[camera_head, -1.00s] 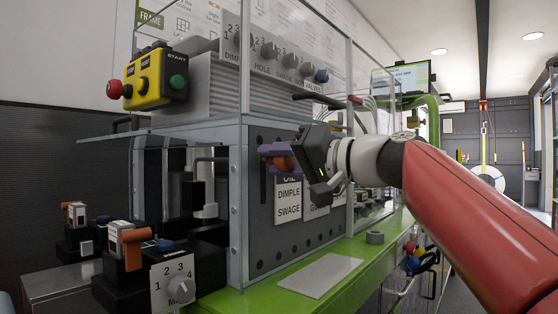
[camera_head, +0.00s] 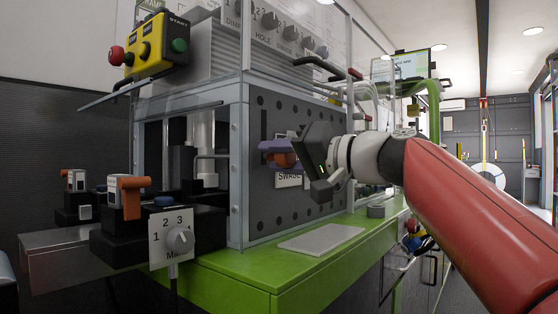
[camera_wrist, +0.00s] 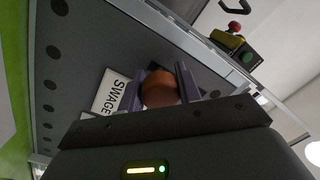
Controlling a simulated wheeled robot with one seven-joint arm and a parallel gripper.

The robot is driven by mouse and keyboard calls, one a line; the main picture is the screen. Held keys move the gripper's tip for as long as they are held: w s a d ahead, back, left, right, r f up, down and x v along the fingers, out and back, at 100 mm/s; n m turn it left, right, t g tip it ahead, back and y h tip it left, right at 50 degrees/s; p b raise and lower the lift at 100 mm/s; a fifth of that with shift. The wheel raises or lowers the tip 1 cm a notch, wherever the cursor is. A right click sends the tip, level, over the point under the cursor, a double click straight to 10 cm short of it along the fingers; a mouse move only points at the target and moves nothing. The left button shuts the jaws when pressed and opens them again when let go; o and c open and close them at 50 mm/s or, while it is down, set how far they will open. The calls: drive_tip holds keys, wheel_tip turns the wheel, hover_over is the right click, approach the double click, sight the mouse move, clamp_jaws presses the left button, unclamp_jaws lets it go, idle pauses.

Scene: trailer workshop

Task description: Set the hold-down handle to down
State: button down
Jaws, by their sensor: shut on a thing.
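An orange, rounded handle (camera_head: 283,160) sits at the face of a dark perforated panel (camera_head: 262,218), over a column of white labels. A vertical dark slot shows above it. My gripper (camera_head: 277,150) is shut around the handle with its purple fingers. In the wrist view, the orange handle (camera_wrist: 160,90) lies between the two fingers of my gripper (camera_wrist: 162,72), beside the white SWAGE label (camera_wrist: 111,92). In the head view, the SWAGE label (camera_head: 289,180) shows below the handle, and the labels above it are hidden by my gripper. The handle's root is hidden.
Two smaller orange levers stand on black blocks at left, the nearer one (camera_head: 130,190) above a numbered dial (camera_head: 180,240). A yellow start box (camera_head: 158,52) is mounted upper left. A grey pad (camera_head: 322,238) lies on the green bench (camera_head: 235,272). Clear guards stand above the panel.

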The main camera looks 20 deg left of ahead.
drive_tip(key=shift+f, duration=0.35)
drive_tip(key=c, duration=1.3)
unclamp_jaws()
drive_tip(key=shift+o, duration=0.2)
drive_tip(key=shift+r, duration=0.1)
drive_tip(key=b+v, duration=0.1)
drive_tip(key=v, duration=0.7)
drive_tip(key=shift+w, duration=0.1)
drive_tip(key=shift+a, duration=0.1)
